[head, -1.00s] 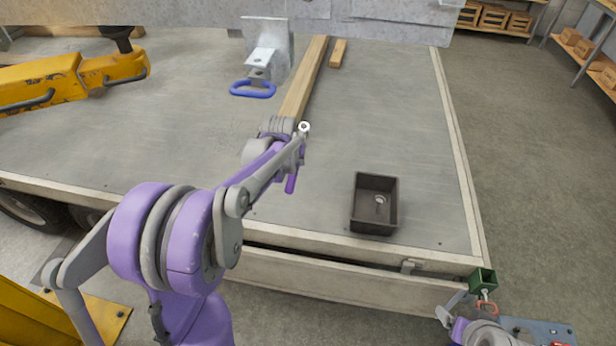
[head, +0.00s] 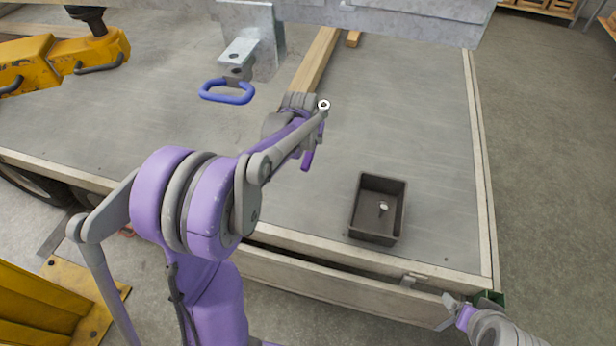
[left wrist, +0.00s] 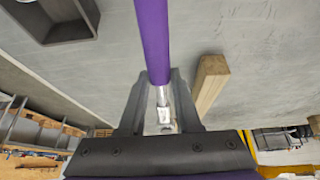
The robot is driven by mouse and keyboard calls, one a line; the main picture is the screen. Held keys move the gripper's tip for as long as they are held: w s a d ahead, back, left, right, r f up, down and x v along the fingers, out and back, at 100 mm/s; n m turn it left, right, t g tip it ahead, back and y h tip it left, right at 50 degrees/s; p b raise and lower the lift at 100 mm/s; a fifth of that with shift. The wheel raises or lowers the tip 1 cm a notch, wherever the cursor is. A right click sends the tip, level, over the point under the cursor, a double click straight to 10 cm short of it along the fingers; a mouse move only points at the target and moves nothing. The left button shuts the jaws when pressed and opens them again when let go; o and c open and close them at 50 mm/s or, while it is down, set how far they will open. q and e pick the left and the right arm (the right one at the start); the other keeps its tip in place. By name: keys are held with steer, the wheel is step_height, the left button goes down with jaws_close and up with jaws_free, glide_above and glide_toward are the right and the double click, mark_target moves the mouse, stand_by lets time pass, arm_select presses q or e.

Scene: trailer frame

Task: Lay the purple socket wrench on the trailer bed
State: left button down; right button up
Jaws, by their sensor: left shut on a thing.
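The purple socket wrench has a purple handle (head: 307,160) and a round metal ring end (head: 324,105). My left gripper (head: 308,136) is shut on it above the trailer bed (head: 420,150). In the left wrist view the fingers (left wrist: 160,88) are shut around its metal shaft, with the purple handle (left wrist: 153,40) pointing up the picture. Bed surface shows beyond it; I cannot tell the exact height. My right gripper (head: 450,313) is at the lower right, near the bed's front corner; its jaws are too small to read.
A dark open bin (head: 375,238) with a small metal piece inside stands near the bed's front edge. A wooden beam (head: 316,60) lies behind the wrench. A blue shackle (head: 227,92) hangs from a metal bracket at the left.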

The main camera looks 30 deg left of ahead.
arm_select(q)
steer(key=shift+g, duration=0.5)
steer(key=shift+s+f+b, duration=1)
steer(key=shift+f+b, duration=1.1)
steer(key=shift+f, duration=1.4)
steer(key=shift+s+f+b, duration=1)
steer(key=shift+f+b, duration=1.1)
steer(key=shift+f, duration=1.35)
steer(key=shift+s+f+b, duration=1)
steer(key=shift+f+b, duration=1.1)
steer(key=shift+f, duration=1.4)
arm_select(e)
steer(key=s+f, duration=0.3)
steer(key=f, duration=0.5)
steer(key=s+f+g, duration=0.1)
steer(key=s+f, duration=0.2)
steer(key=f, duration=0.5)
steer(key=shift+s+f, duration=0.2)
steer(key=shift+f, duration=0.1)
arm_select(q)
steer(key=shift+f+b, duration=1.05)
steer(key=shift+f, duration=0.35)
arm_select(e)
steer(key=shift+s+f, duration=0.1)
steer(key=shift+f, duration=1.05)
arm_select(q)
jaws_free()
